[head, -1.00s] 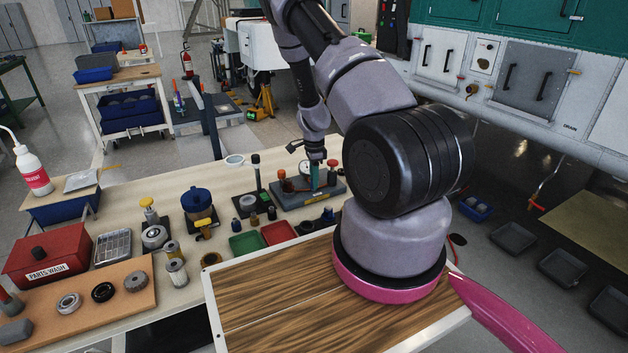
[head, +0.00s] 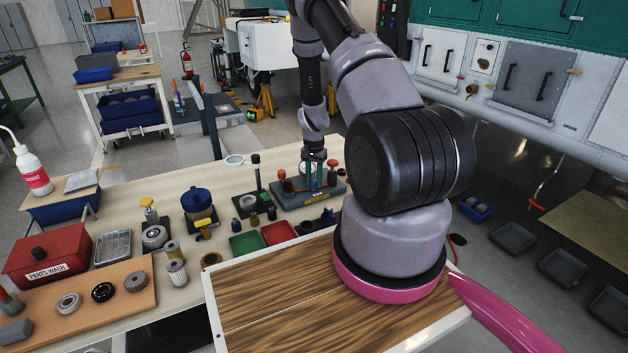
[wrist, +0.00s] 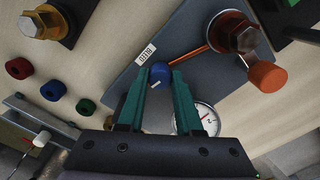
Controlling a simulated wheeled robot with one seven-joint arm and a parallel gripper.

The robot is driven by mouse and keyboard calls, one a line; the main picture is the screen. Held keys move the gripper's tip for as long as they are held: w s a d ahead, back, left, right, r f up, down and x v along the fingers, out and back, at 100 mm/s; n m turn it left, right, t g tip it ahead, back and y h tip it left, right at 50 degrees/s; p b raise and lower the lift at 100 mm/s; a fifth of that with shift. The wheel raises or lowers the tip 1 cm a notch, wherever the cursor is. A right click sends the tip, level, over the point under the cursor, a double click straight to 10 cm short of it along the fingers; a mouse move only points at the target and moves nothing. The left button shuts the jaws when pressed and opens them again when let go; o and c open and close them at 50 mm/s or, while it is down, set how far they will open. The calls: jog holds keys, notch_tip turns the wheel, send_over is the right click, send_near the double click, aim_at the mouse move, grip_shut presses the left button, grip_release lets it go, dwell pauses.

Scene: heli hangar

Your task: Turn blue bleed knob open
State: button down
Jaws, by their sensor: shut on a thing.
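The blue bleed knob (wrist: 159,72) sits on a dark grey plate (wrist: 195,40) beside a small white label (wrist: 147,52). My gripper (wrist: 160,82) points down at it, its two teal fingers on either side of the knob and shut on it. In the head view my gripper (head: 314,178) is low over the grey fixture (head: 291,200) at the back of the bench. The knob is hidden there behind the fingers.
On the plate, a round gauge (wrist: 197,118) is close to my right finger, and a copper-coloured fitting (wrist: 236,34) and orange cap (wrist: 268,75) stand to the right. Loose red (wrist: 18,68), blue (wrist: 52,90) and green (wrist: 85,107) knobs lie to the left.

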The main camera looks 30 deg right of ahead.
aim_at(314, 181)
jog(key=shift+n, duration=0.6)
jog(key=c, duration=0.6)
grip_release()
notch_tip(314, 181, up, 11)
jog(key=shift+f, duration=0.1)
dwell(0.3)
